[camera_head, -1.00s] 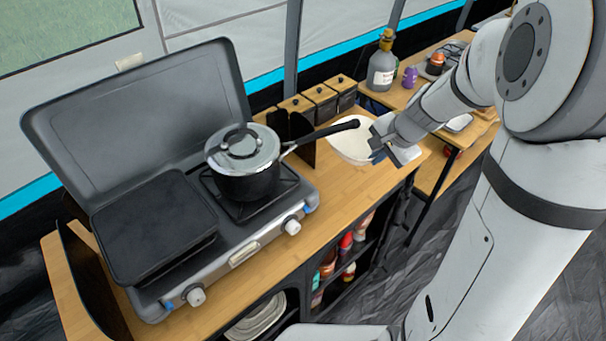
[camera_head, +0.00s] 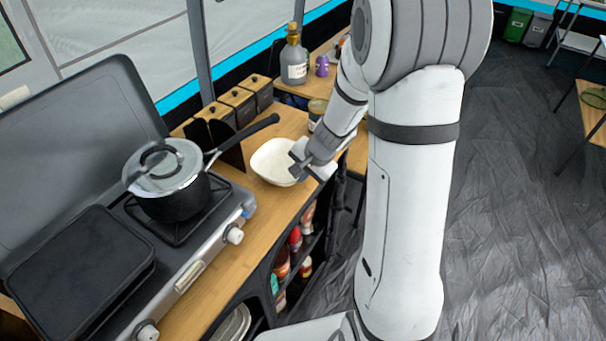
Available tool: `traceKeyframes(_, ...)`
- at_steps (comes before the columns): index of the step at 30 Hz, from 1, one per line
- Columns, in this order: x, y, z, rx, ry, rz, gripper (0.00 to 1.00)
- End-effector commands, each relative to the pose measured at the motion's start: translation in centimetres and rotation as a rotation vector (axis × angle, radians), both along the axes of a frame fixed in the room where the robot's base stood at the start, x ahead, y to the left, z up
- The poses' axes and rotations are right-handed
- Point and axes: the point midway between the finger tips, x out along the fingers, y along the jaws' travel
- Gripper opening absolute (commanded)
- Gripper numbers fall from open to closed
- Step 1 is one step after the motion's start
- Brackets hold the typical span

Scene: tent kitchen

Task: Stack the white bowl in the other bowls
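The white bowl (camera_head: 268,160) is at the wooden counter, to the right of the pot, with its open side up. I cannot tell whether it rests on the counter or is slightly raised. My gripper (camera_head: 304,172) is at the bowl's right rim, one finger overlapping the rim in the picture. Whether the fingers are closed on the rim is not clear. A stack of pale dishes (camera_head: 234,324) shows partly on the shelf under the counter, cut by the lower edge; I cannot tell whether they are bowls.
A lidded pot (camera_head: 170,183) stands on the stove (camera_head: 190,270), its handle reaching toward the bowl. Wooden-lidded boxes (camera_head: 238,100) stand behind the bowl. A jar (camera_head: 317,112) and a bottle (camera_head: 294,62) are farther back. Bottles (camera_head: 283,262) fill a shelf below.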

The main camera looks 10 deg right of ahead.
Motion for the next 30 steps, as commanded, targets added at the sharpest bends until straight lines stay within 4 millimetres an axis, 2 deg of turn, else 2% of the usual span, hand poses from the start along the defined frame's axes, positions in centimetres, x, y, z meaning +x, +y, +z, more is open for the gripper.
traceKeyframes(5, 0.0, 0.0, -0.4, 0.0, 0.0, 0.0, 0.0)
traceKeyframes(14, 0.0, 0.1, -0.2, 0.001, 0.001, 0.0, 0.24)
traceKeyframes(22, 0.0, 0.1, 0.0, 0.0, 0.0, 0.001, 0.24)
traceKeyframes(26, -0.3, -0.2, 1.2, 0.0, -0.003, 0.001, 0.24)
traceKeyframes(30, -1.1, -1.0, 3.9, 0.0, -0.004, 0.001, 0.24)
